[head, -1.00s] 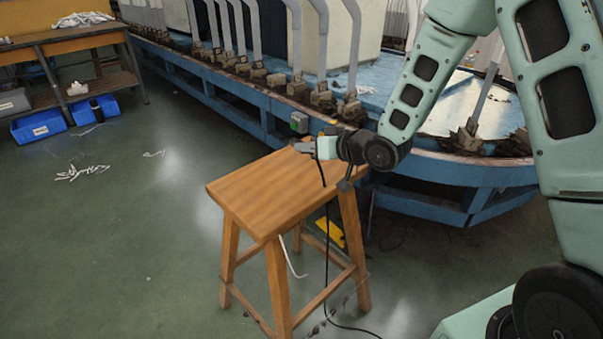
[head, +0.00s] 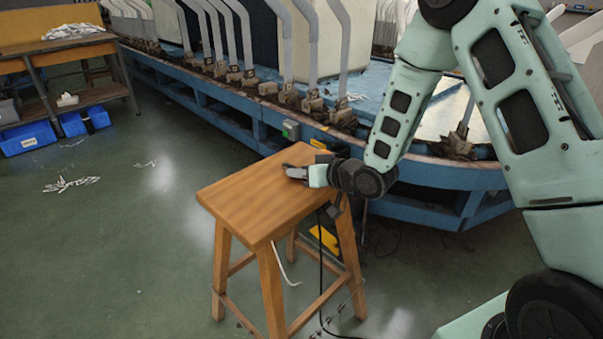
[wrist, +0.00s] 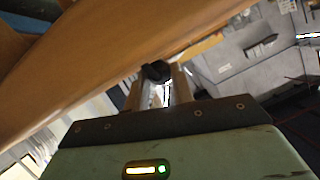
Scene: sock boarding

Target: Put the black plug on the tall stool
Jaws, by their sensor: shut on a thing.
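In the wrist view my gripper (wrist: 157,90) is shut on the black plug (wrist: 155,72), a small dark rounded piece between the fingertips. The plug is not clear in the head view.
A black cable (head: 321,265) hangs by the stool's right side to the floor. The blue machine (head: 420,205) with upright grey forms stands close behind the stool. A workbench (head: 70,47) and blue bins (head: 28,138) are at the far left.

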